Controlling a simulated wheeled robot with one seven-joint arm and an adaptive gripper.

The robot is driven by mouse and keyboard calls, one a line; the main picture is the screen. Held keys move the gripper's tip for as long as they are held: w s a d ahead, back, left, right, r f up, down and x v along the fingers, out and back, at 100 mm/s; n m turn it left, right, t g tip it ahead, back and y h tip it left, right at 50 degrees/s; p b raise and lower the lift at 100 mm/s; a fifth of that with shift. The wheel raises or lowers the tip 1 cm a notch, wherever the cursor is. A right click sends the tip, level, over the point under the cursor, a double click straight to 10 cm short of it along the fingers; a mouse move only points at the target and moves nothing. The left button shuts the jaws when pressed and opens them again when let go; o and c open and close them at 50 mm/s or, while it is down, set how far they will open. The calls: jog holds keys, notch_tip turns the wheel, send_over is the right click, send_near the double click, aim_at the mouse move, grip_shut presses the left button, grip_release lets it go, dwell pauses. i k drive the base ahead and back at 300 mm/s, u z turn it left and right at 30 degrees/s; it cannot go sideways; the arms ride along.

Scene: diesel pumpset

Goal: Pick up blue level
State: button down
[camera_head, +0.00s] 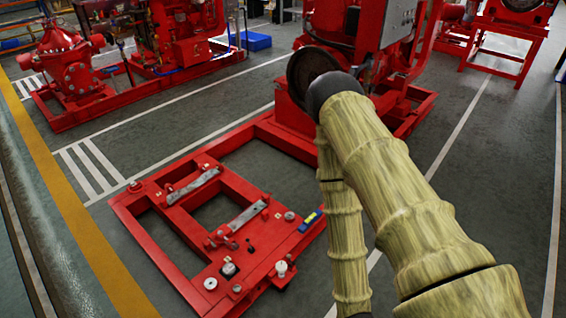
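The blue level (307,222) is a small blue bar with a yellowish part. It lies on the right edge of a low red metal base frame (150,241), close to my arm's lower link on the left side of that link. Two links of my arm show, bent at a dark elbow joint. The lower link runs down out of the bottom of the picture, so my gripper is not in view. Nothing covers the level.
Metal bars (248,216) and several small round parts sit on the red frame. A large red machine (340,45) stands behind it, partly hidden by my arm. A red pumpset (70,70) stands at the back left. Grey floor with white lines is clear at right.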

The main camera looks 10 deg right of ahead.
aim_at(307, 224)
jog(key=z, duration=1.55)
jog(key=i, duration=1.8)
jog(key=u, duration=2.05)
